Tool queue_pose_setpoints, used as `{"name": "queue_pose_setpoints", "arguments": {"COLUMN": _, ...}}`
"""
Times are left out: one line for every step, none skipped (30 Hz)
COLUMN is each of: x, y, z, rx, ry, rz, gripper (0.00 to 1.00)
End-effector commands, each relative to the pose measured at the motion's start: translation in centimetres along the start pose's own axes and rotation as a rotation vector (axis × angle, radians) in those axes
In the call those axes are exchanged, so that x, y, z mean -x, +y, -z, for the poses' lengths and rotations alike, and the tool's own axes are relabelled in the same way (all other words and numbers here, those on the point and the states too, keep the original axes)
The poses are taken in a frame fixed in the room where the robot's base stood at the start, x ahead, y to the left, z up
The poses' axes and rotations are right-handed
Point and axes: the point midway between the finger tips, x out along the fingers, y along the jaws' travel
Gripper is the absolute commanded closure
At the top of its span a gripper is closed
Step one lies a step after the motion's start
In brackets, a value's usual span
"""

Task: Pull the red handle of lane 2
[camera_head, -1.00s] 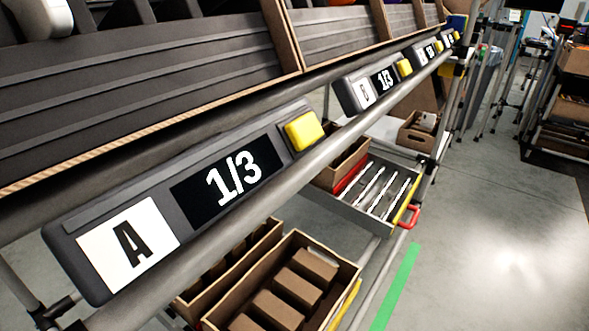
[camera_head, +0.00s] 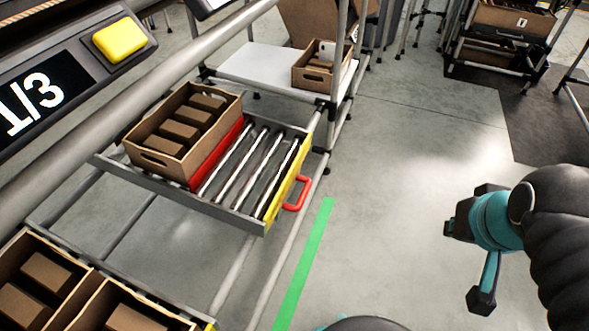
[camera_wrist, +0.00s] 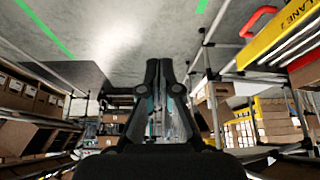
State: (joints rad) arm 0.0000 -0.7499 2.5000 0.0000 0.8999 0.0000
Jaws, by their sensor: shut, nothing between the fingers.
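The red handle (camera_head: 299,193) sticks out from the yellow front edge (camera_head: 283,200) of a roller lane in the head view. In the wrist view the red handle (camera_wrist: 258,21) is at the upper right, beside a yellow edge (camera_wrist: 268,48) lettered "LANE" with a partly cut figure that looks like 2. My gripper (camera_wrist: 160,62) shows in the middle of the wrist view, fingers together and empty. It is left of the handle there and apart from it. In the head view my arm is at the right, clear of the lane.
A carton of brown boxes (camera_head: 185,130) sits tilted at the back of the lane, behind a red strip (camera_head: 217,152). More cartons (camera_head: 40,275) are at the lower left. A grey rail (camera_head: 150,95) runs along the rack. Floor right of the green tape (camera_head: 305,262) is open.

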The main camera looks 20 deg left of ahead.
Motion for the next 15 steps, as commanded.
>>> {"name": "queue_pose_setpoints", "arguments": {"x": 0.0, "y": 0.0, "z": 0.0, "rx": 0.0, "ry": 0.0, "rz": 0.0, "gripper": 1.0}}
{"name": "queue_pose_setpoints", "arguments": {"x": 0.0, "y": 0.0, "z": 0.0, "rx": 0.0, "ry": 0.0, "rz": 0.0, "gripper": 1.0}}
{"name": "queue_pose_setpoints", "arguments": {"x": 0.0, "y": 0.0, "z": 0.0, "rx": 0.0, "ry": 0.0, "rz": 0.0, "gripper": 1.0}}
{"name": "queue_pose_setpoints", "arguments": {"x": 0.0, "y": 0.0, "z": 0.0, "rx": 0.0, "ry": 0.0, "rz": 0.0, "gripper": 1.0}}
{"name": "queue_pose_setpoints", "arguments": {"x": 0.0, "y": 0.0, "z": 0.0, "rx": 0.0, "ry": 0.0, "rz": 0.0, "gripper": 1.0}}
{"name": "queue_pose_setpoints", "arguments": {"x": 0.0, "y": 0.0, "z": 0.0, "rx": 0.0, "ry": 0.0, "rz": 0.0, "gripper": 1.0}}
{"name": "queue_pose_setpoints", "arguments": {"x": 0.0, "y": 0.0, "z": 0.0, "rx": 0.0, "ry": 0.0, "rz": 0.0, "gripper": 1.0}}
{"name": "queue_pose_setpoints", "arguments": {"x": 0.0, "y": 0.0, "z": 0.0, "rx": 0.0, "ry": 0.0, "rz": 0.0, "gripper": 1.0}}
{"name": "queue_pose_setpoints", "arguments": {"x": 0.0, "y": 0.0, "z": 0.0, "rx": 0.001, "ry": 0.0, "rz": 0.001, "gripper": 1.0}}
{"name": "queue_pose_setpoints", "arguments": {"x": -0.1, "y": -0.1, "z": 0.1, "rx": 0.005, "ry": -0.001, "rz": 0.002, "gripper": 1.0}}
{"name": "queue_pose_setpoints", "arguments": {"x": -0.1, "y": -0.1, "z": 0.2, "rx": 0.012, "ry": -0.003, "rz": 0.004, "gripper": 1.0}}
{"name": "queue_pose_setpoints", "arguments": {"x": -0.3, "y": -0.3, "z": 0.4, "rx": 0.026, "ry": -0.007, "rz": 0.01, "gripper": 1.0}}
{"name": "queue_pose_setpoints", "arguments": {"x": -0.5, "y": -0.5, "z": 0.7, "rx": 0.04, "ry": -0.012, "rz": 0.016, "gripper": 1.0}}
{"name": "queue_pose_setpoints", "arguments": {"x": -0.7, "y": -0.8, "z": 1.0, "rx": 0.06, "ry": -0.018, "rz": 0.024, "gripper": 1.0}}
{"name": "queue_pose_setpoints", "arguments": {"x": -1.1, "y": -1.4, "z": 1.5, "rx": 0.095, "ry": -0.027, "rz": 0.037, "gripper": 1.0}}
